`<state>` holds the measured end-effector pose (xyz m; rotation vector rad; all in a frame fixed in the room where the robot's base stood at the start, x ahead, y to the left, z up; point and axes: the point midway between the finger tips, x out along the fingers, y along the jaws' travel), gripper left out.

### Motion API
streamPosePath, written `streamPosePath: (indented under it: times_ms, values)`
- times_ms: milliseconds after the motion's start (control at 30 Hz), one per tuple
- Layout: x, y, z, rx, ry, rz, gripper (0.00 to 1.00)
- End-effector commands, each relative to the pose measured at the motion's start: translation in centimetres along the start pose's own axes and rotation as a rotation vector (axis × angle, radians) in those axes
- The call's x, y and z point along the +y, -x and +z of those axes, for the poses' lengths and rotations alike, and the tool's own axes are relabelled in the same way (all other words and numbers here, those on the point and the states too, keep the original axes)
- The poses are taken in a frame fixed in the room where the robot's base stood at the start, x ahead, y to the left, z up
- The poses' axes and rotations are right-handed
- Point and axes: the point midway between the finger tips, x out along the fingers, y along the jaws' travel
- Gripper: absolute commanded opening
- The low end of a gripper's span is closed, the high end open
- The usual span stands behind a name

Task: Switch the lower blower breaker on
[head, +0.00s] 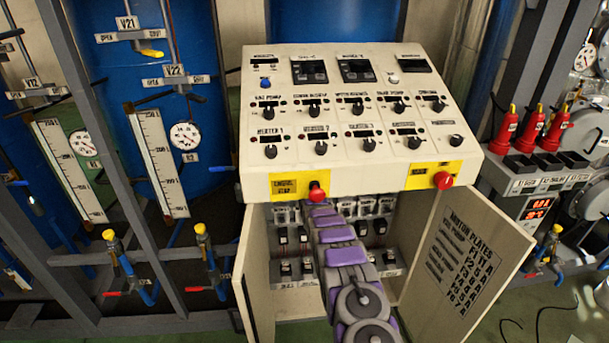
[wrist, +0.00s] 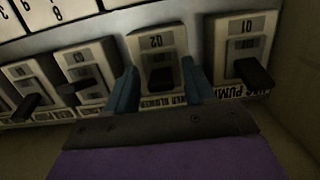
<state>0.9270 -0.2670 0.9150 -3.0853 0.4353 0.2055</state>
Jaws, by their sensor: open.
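In the wrist view, which shows the labels upside down, a pale breaker (wrist: 155,45) marked 02 or Q2 stands between the two blue fingers of my gripper (wrist: 159,80). Its label reads partly as "...ER BLOWER"; the rest is hidden or dim. Its dark lever (wrist: 159,78) lies between the fingers, which are spread to either side of it. I cannot tell whether the fingers touch the breaker, nor its on or off state. In the head view, my arm reaches into the open cabinet (head: 257,270) and my gripper is hidden.
In the wrist view, a breaker marked 01 (wrist: 240,45) is close on the right, and another breaker (wrist: 88,70) is close on the left. In the head view, the control console (head: 345,180) overhangs the cabinet, with a red button (head: 317,192) above my arm. Open doors (head: 470,255) flank the opening.

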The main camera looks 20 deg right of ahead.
Motion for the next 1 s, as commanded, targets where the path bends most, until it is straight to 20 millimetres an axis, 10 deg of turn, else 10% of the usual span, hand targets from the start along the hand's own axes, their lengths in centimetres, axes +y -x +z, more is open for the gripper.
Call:
streamPosePath:
  times_ms: [1000]
  values:
    - [0.0,7.4,-0.1,-0.001,0.0,0.0,0.53]
